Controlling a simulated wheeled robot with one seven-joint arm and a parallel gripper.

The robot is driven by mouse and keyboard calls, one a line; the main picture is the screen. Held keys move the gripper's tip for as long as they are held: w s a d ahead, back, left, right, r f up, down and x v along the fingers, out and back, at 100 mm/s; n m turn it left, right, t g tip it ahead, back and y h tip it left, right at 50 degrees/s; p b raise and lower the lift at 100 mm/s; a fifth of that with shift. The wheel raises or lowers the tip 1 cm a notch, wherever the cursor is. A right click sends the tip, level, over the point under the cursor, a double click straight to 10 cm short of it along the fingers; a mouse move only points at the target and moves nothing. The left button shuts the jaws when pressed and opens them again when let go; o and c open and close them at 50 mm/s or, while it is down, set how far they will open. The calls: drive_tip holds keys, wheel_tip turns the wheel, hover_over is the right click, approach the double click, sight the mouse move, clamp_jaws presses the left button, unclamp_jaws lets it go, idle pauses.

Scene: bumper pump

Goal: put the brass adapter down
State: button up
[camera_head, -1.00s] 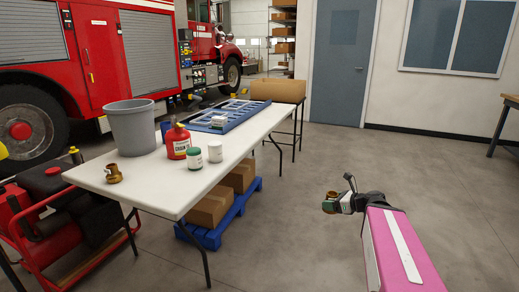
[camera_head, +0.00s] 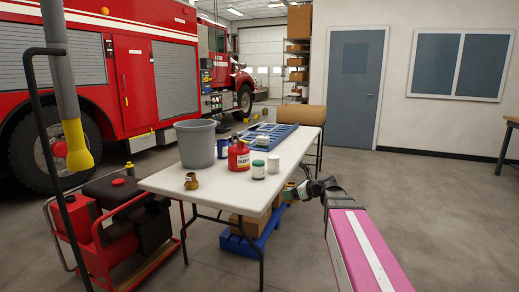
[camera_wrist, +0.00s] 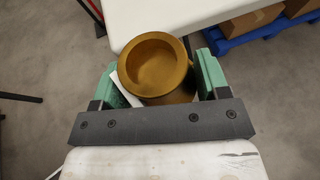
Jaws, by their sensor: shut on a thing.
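My gripper (camera_head: 297,190) is shut on a brass adapter (camera_wrist: 155,68). In the wrist view the adapter sits between the green finger pads, with its round open end towards the camera. It also shows in the head view (camera_head: 289,191), small and partly hidden by the gripper. The gripper is in the air just off the right long edge of the white table (camera_head: 220,199). In the wrist view the table edge (camera_wrist: 200,9) lies beyond the adapter. A second brass fitting (camera_head: 191,181) stands on the table's near left part.
On the table are a grey bucket (camera_head: 196,146), a red jug (camera_head: 238,156), two small jars (camera_head: 258,169) and a blue tray (camera_head: 279,132). Boxes on a blue pallet (camera_head: 250,246) lie under the table. A red machine (camera_head: 98,222) stands left. The table's near part is mostly bare.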

drive_tip(key=w+a+r, duration=0.5)
drive_tip(key=a+r, duration=0.2)
drive_tip(key=w+a+f, duration=0.4)
drive_tip(key=w, duration=0.1)
drive_tip(key=w+a+f, duration=0.2)
drive_tip(key=w+a, duration=0.1)
drive_tip(key=shift+w+a+f, duration=0.1)
drive_tip(key=shift+w+f, duration=0.15)
drive_tip(key=shift+f, duration=2.1)
drive_tip(key=o, duration=1.2)
drive_tip(key=shift+f, duration=0.1)
